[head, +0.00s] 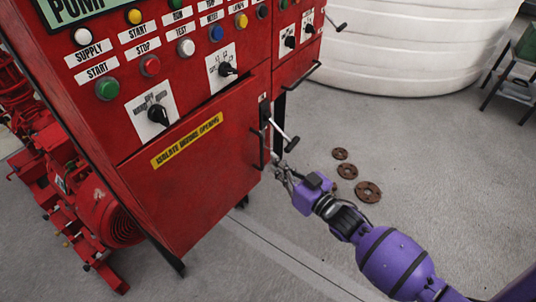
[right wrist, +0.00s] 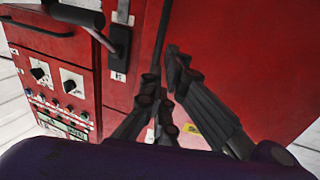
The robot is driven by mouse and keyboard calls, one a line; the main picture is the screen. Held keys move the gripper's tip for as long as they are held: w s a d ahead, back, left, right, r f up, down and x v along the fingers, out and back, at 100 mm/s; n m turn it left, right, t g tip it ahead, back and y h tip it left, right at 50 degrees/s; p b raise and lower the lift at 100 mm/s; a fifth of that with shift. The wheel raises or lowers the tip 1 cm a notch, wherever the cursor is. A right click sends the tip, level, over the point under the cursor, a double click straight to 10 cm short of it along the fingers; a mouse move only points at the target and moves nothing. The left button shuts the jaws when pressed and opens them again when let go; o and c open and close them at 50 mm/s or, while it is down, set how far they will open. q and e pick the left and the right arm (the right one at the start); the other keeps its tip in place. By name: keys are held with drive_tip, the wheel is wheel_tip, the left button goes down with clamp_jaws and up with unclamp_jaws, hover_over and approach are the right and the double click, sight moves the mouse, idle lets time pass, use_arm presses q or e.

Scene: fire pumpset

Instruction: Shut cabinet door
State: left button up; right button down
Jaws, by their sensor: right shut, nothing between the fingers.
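The red cabinet door (head: 200,170) carries a yellow "ISOLATE BEFORE OPENING" label (head: 187,141). A dark gap along its top edge suggests it stands slightly ajar; how far is hard to tell. A black bar handle (head: 262,148) and a lever with a black grip (head: 284,134) are at its right edge. My right gripper (head: 279,172) is shut and empty, just right of the door's edge, low beside the handle. In the right wrist view the red door panel (right wrist: 245,50) lies beyond the fingers (right wrist: 163,80); contact cannot be told. My left gripper is out of view.
Above the door is a panel with buttons and a black rotary switch (head: 158,113). Red pump machinery (head: 100,215) stands at the left. Several rusty flanges (head: 368,191) lie on the floor. A white tank (head: 400,50) stands behind. The grey floor at right is mostly free.

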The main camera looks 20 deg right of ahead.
sight(261, 149)
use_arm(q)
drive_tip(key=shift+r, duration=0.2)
use_arm(e)
drive_tip(key=x, duration=0.4)
drive_tip(key=shift+w+a, duration=0.15)
drive_tip(key=shift+w, duration=0.2)
drive_tip(key=shift+w+a+f+n+g+y+b, duration=0.15)
drive_tip(key=shift+w+a+y+b, duration=0.1)
drive_tip(key=shift+w, duration=0.15)
drive_tip(key=shift+w+a+r+n+g+y+b, duration=0.1)
drive_tip(key=shift+w+a+n+y, duration=0.1)
drive_tip(key=shift+w, duration=0.25)
drive_tip(key=shift+w+a+f+n+g+y+b, duration=0.15)
drive_tip(key=shift+w+a+y+b, duration=0.1)
drive_tip(key=shift+w, duration=0.45)
drive_tip(key=shift+r, duration=0.25)
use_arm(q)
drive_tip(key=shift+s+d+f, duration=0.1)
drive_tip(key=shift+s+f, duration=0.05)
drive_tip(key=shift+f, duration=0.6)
use_arm(e)
drive_tip(key=shift+w, duration=0.1)
drive_tip(key=shift+r, duration=0.1)
